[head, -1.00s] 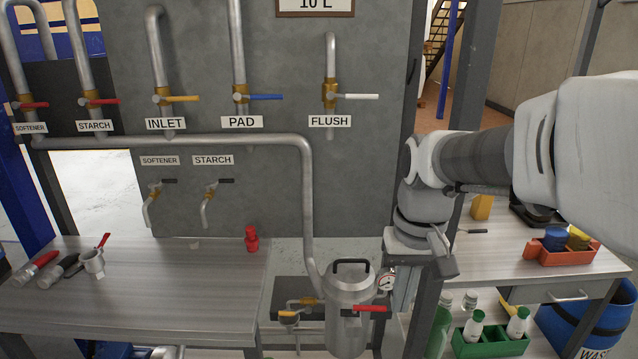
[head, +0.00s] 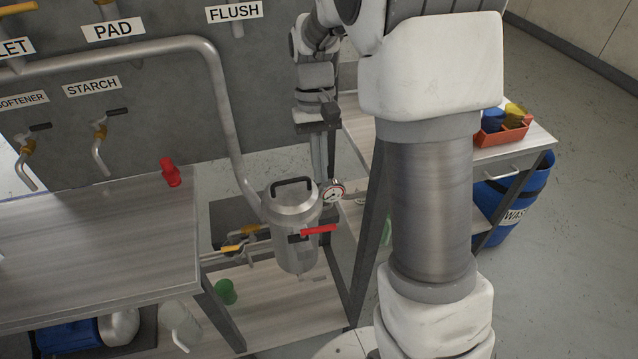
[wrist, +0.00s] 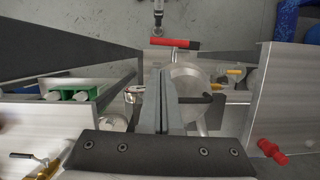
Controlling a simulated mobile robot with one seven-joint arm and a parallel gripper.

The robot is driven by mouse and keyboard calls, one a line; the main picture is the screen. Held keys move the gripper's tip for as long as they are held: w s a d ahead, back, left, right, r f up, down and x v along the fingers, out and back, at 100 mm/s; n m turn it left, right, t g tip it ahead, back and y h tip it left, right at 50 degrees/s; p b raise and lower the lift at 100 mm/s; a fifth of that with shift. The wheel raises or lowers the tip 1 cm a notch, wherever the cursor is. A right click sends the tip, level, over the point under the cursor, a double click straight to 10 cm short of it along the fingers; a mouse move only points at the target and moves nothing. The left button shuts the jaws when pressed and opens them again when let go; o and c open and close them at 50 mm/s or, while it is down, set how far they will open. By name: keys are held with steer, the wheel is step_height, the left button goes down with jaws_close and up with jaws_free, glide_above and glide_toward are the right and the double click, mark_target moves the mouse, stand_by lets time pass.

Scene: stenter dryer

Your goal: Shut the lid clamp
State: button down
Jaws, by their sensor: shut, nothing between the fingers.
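The metal pot (head: 292,235) stands with its lid (head: 291,197) on, a black loop handle (head: 292,183) on top. A red-handled lever (head: 318,230), which looks like the lid clamp, sticks out roughly level to the right from a black block on the pot's front. It also shows in the wrist view (wrist: 175,44), beyond my fingertips. My gripper (head: 318,158) points down behind and right of the pot, apart from the lever. In the wrist view its fingers (wrist: 164,85) are together and empty, beside the pot's lid (wrist: 190,82). Whether the clamp is latched I cannot tell.
A pressure gauge (head: 333,191) sits close to the pot's right. A pipe (head: 225,110) runs down behind it. A yellow-handled valve (head: 232,246) is at left. A dark table leg (head: 368,225) stands at right. The workbench (head: 100,235) at left holds a red fitting (head: 171,171).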

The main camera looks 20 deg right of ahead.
steer(key=x, duration=0.9)
steer(key=shift+s+f+b, duration=0.2)
steer(key=shift+b, duration=0.15)
